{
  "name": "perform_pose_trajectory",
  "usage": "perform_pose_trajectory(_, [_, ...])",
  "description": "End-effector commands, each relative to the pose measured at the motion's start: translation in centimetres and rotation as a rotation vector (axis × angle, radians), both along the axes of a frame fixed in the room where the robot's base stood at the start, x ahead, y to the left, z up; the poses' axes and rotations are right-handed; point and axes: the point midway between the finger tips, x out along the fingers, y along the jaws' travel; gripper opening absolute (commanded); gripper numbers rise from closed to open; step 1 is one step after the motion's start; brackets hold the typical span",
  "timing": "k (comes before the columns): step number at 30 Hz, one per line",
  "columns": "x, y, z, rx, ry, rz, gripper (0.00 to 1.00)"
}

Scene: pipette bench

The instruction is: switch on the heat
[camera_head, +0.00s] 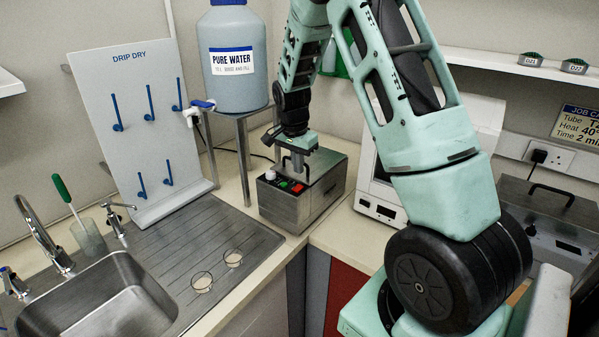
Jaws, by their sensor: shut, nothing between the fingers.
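A steel box unit (326,202) stands on the bench right of the sink. Its front panel carries a white knob (270,174), a green button (283,184) and a red button (297,188). My gripper (297,166) points down over the unit, just behind the panel and by a dark lid handle. Its fingers are shut with nothing between them. I cannot tell whether the fingertips touch the unit. A second steel unit (545,215) with a dark handle, a small knob and a display stands at the right. Labels on the buttons are too small to read.
A pure water bottle (233,60) stands on a metal stand (243,150) left of my arm. A drip dry board (130,120), a sink (110,300) and its taps are left. A white instrument (380,185) stands behind my arm. A job card (577,125) hangs right.

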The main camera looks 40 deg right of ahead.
Motion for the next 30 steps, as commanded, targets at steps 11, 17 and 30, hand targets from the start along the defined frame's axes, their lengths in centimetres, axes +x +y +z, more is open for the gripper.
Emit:
perform_pose_trajectory(11, [0.0,-0.6,-4.4,0.000,0.002,0.000,0.00])
perform_pose_trajectory(17, [0.1,-0.6,-4.8,0.000,-0.001,0.000,0.00])
perform_pose_trajectory(30, [0.1,-0.7,-5.3,0.001,0.000,-0.001,0.00])
